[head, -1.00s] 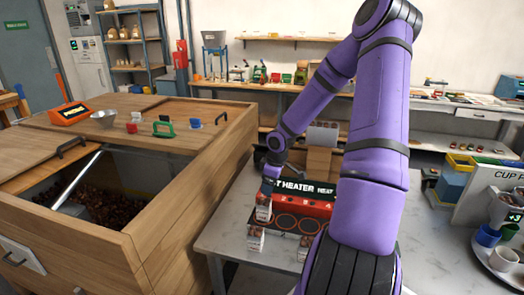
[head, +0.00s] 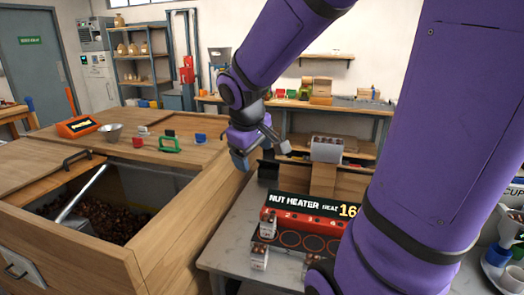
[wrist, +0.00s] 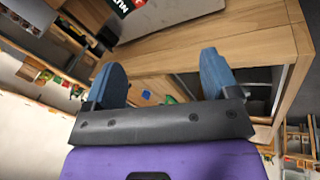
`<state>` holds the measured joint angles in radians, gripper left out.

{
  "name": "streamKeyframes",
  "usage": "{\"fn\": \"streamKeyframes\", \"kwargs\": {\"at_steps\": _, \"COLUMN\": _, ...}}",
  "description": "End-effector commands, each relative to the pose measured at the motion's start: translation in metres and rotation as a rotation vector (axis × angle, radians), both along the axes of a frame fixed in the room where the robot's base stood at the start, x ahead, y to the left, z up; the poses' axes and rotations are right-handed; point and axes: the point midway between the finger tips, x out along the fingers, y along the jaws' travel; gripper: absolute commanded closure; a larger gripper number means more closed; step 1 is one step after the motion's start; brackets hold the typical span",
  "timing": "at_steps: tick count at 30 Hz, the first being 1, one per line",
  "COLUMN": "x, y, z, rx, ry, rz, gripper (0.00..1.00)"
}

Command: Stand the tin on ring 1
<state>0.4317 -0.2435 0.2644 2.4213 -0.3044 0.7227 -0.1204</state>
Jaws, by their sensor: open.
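The nut heater (head: 300,222) is a red unit with a dark top and a row of rings on the table at centre right. A small white and brown tin (head: 268,226) stands upright at the leftmost ring, which I take for ring 1; its base hides that ring. A second similar tin (head: 259,257) stands in front of it at the heater's front left. My gripper (head: 258,156) is in the air above and behind the heater, apart from both tins. In the wrist view my gripper's blue fingers (wrist: 162,80) are spread with nothing between them.
A wooden chest (head: 180,235) with an open chestnut bin stands left of the heater table. A metal bowl (head: 110,132), an orange-framed device (head: 78,127) and small coloured cups sit on it. Another item by the heater's right front is partly hidden by my arm.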

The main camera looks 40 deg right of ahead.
Motion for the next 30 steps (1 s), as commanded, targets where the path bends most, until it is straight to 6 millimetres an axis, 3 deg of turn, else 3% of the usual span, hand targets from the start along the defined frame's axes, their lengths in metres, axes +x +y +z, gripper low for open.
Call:
{"fn": "streamKeyframes", "kwargs": {"at_steps": 6, "x": -0.048, "y": 0.043, "z": 0.041, "rx": 0.085, "ry": -0.13, "rz": -0.05, "gripper": 0.19}}
{"fn": "streamKeyframes", "kwargs": {"at_steps": 15, "x": -0.11, "y": 0.081, "z": 0.069, "rx": 0.28, "ry": -0.254, "rz": -0.079, "gripper": 0.19}}
{"fn": "streamKeyframes", "kwargs": {"at_steps": 21, "x": -0.127, "y": 0.089, "z": 0.073, "rx": 0.346, "ry": -0.276, "rz": -0.081, "gripper": 0.19}}
{"fn": "streamKeyframes", "kwargs": {"at_steps": 30, "x": -0.128, "y": 0.089, "z": 0.074, "rx": 0.352, "ry": -0.277, "rz": -0.082, "gripper": 0.19}}
